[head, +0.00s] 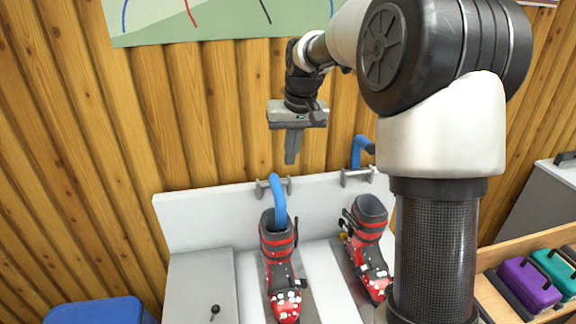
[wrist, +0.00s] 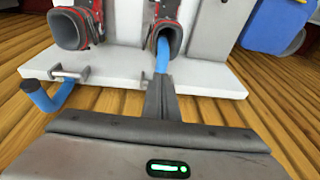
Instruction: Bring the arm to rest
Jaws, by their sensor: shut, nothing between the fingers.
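My gripper (head: 291,160) hangs from my raised arm in the head view, pointing down in front of the wooden wall. Its fingers are shut with nothing between them, and it is apart from the bench. In the wrist view my gripper (wrist: 163,82) shows as closed fingers, with the bench beyond them. The arm reaches across the upper right of the head view and hides part of the bench's right side.
On the white bench (head: 205,218), a red and black ski boot (head: 283,265) has a blue hooked tube (head: 278,195) in its cuff. A second boot (head: 368,245) stands to the right, near another blue tube (head: 358,152). A blue bin (head: 95,312) and a wooden crate (head: 500,290) flank the bench.

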